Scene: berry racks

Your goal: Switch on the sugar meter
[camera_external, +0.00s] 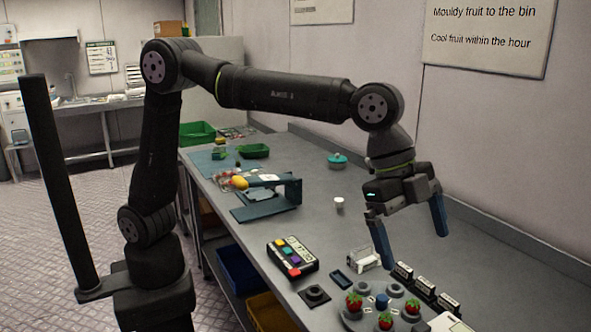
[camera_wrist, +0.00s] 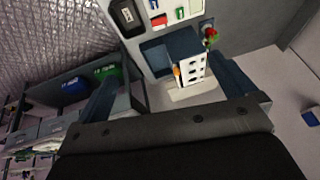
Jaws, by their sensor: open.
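I cannot tell for sure which item is the sugar meter. A small white device (camera_external: 362,260) stands on the bench in the external view, beside my gripper's left finger; its switch is too small to make out. My gripper (camera_external: 412,246) hangs above the bench with its two blue fingers spread wide and nothing between them. In the wrist view, my open gripper (camera_wrist: 163,74) frames a dark blue-grey block with a white face (camera_wrist: 193,67) bearing several dark marks. An orange spot shows at its left edge. I cannot tell whether either finger touches anything.
A black box with coloured buttons (camera_external: 292,257) and a dark knob block (camera_external: 314,295) lie to the left. A round grey holder (camera_external: 352,318) bears strawberries at the front. Several black labelled blocks (camera_external: 424,287) stand to its right. The bench middle behind is mostly clear.

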